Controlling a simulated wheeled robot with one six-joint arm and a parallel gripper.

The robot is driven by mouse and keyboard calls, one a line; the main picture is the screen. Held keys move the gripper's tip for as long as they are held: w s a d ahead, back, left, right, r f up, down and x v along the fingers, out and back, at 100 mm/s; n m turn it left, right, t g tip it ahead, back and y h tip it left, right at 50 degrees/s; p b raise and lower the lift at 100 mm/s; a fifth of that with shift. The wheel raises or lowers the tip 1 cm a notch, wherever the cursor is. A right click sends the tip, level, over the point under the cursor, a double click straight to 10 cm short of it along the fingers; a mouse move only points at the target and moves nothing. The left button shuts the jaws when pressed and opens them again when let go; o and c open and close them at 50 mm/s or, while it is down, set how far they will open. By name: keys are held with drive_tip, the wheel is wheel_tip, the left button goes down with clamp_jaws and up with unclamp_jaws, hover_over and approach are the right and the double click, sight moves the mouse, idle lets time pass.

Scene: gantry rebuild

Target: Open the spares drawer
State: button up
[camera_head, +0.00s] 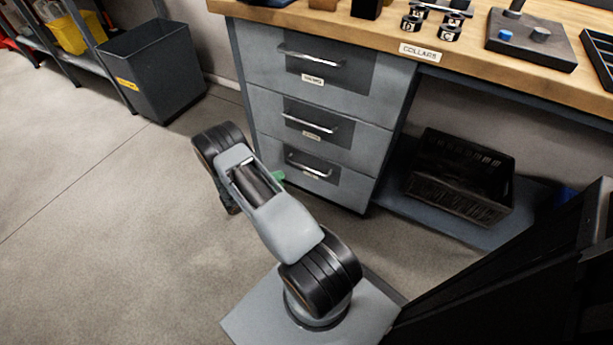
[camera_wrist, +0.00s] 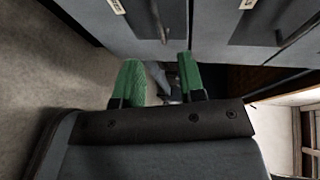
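A grey drawer unit under the bench has a top drawer (camera_head: 273,62), a middle drawer (camera_head: 270,111) and a bottom drawer (camera_head: 278,152), all shut, each with a bar handle and small label. The labels are too blurred to tell which is the spares drawer. My gripper (camera_head: 278,177) is in front of the bottom drawer, mostly hidden behind my arm. In the wrist view my gripper (camera_wrist: 158,72) has its two green fingers apart, with no handle held between them. One bar handle (camera_wrist: 157,18) lies just beyond the fingers; a second handle (camera_wrist: 300,25) is further right.
A dark crate (camera_head: 460,180) sits on the low shelf right of the drawers. A grey bin (camera_head: 155,75) stands at the left by a shelf rack. The bench top (camera_head: 300,20) overhangs the drawers and carries several small parts. Floor at left is clear.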

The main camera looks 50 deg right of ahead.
sight(307, 168)
drive_tip(key=shift+n, duration=0.3)
drive_tip(key=shift+f+b+x, duration=0.2)
drive_tip(key=shift+b+x, duration=0.8)
drive_tip(key=shift+x, duration=2.5)
drive_tip(key=shift+f+b+x, duration=0.2)
drive_tip(key=shift+b+x, duration=0.8)
drive_tip(key=shift+x, duration=2.5)
drive_tip(key=shift+w, duration=0.1)
drive_tip(key=shift+a, duration=0.1)
clamp_jaws()
